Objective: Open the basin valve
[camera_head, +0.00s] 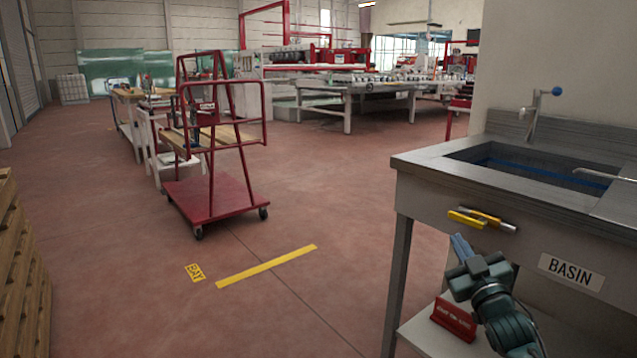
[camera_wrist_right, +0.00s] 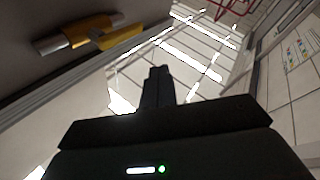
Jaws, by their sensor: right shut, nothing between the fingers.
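The steel basin (camera_head: 430,170) stands at the right, with a "BASIN" label (camera_head: 571,272) on its front. A valve with a yellow lever (camera_head: 466,219) and a metal-ended body lies along the front panel. In the right wrist view the yellow valve (camera_wrist_right: 95,38) shows at the upper left. A metal lever with a blue knob (camera_head: 557,91) stands at the basin's back. My right gripper (camera_head: 462,247) is below the yellow valve, apart from it, with its fingers closed and empty. The gripper fingers (camera_wrist_right: 158,85) point upward in the wrist view. My left gripper is not in view.
A red sign (camera_head: 453,319) stands on the lower shelf (camera_head: 425,338) below the basin, close to my right arm. A red trolley (camera_head: 212,198) stands left of centre. Pallets (camera_head: 20,260) are at the left edge. The floor between is clear.

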